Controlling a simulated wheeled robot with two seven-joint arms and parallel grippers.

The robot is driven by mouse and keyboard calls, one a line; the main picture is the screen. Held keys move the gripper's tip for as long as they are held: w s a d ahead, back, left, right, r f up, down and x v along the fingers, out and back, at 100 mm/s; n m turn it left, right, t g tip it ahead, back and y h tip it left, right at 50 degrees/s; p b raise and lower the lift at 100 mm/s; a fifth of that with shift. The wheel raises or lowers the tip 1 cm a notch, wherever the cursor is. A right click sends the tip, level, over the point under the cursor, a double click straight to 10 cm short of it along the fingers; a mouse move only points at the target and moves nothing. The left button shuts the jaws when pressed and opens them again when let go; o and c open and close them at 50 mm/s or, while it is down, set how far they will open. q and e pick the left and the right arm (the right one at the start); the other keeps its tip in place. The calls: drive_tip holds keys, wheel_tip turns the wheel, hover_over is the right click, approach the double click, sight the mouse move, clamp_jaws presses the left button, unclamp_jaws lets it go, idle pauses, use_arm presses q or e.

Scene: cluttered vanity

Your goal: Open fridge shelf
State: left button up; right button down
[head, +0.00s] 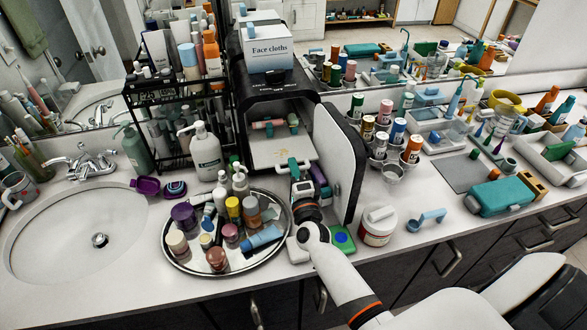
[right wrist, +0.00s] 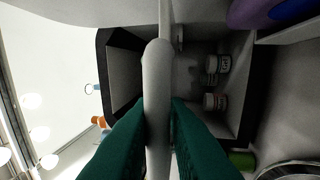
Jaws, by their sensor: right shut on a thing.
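The small black mini fridge (head: 278,92) stands at the back middle of the counter, with its door (head: 343,160) swung open to the right. Inside, a pale shelf (head: 270,152) holds a pink item and a teal item. My right gripper (head: 294,168) is at the shelf's front edge, its teal fingers shut. In the right wrist view, the fingers (right wrist: 158,120) close on both sides of a white bar (right wrist: 157,75), which looks like the shelf's front edge or handle. The dark fridge interior with small white jars shows behind it. My left gripper is not in view.
A box of face cloths (head: 268,50) sits on the fridge. A round tray (head: 177,262) crowded with bottles lies front left of my right gripper. A white tub (head: 378,228) stands right of the door. A sink (head: 75,235) is at the left. Clutter fills the right counter.

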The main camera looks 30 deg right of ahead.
drive_tip(key=c, duration=1.5)
unclamp_jaws()
drive_tip(key=shift+r, duration=0.15)
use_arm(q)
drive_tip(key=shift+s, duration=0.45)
